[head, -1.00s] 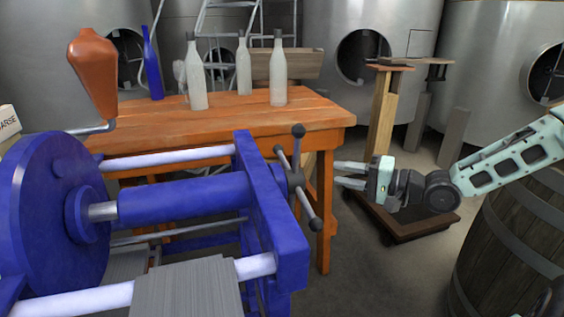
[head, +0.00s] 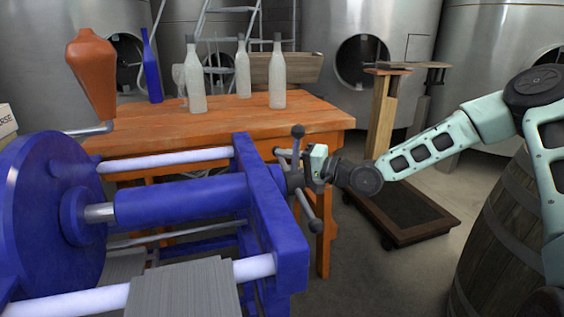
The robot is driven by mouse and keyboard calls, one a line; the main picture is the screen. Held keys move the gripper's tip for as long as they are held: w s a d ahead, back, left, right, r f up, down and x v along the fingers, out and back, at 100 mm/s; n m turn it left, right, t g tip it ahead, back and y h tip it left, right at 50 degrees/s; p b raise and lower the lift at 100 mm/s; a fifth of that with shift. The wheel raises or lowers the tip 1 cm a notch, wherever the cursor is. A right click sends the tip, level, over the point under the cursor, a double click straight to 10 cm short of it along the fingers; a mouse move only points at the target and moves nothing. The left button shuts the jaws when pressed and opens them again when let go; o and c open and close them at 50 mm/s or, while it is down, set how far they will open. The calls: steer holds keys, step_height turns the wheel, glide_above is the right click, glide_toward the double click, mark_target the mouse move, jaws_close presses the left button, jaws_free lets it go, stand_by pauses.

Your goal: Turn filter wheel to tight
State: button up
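The filter wheel is a dark grey hand wheel with ball-ended spokes (head: 298,131) on the right end of the blue filter press (head: 262,215). Its upper and lower knobs show, with the lower one in front of the orange table leg. My gripper (head: 301,172) is at the wheel, coming from the right, its pale green body close against the hub and between the upper and lower spokes. The fingers are mostly hidden among the spokes and hub, so I cannot tell whether they are open or closed on anything.
An orange wooden table (head: 215,118) behind the press holds pale bottles (head: 277,78) and a blue bottle (head: 152,68). A wooden barrel (head: 490,245) stands at the right. A low platform scale (head: 405,215) is on the floor behind my arm.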

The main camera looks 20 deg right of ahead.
steer(key=shift+x, duration=0.8)
jaws_close()
steer(key=shift+p, duration=0.5)
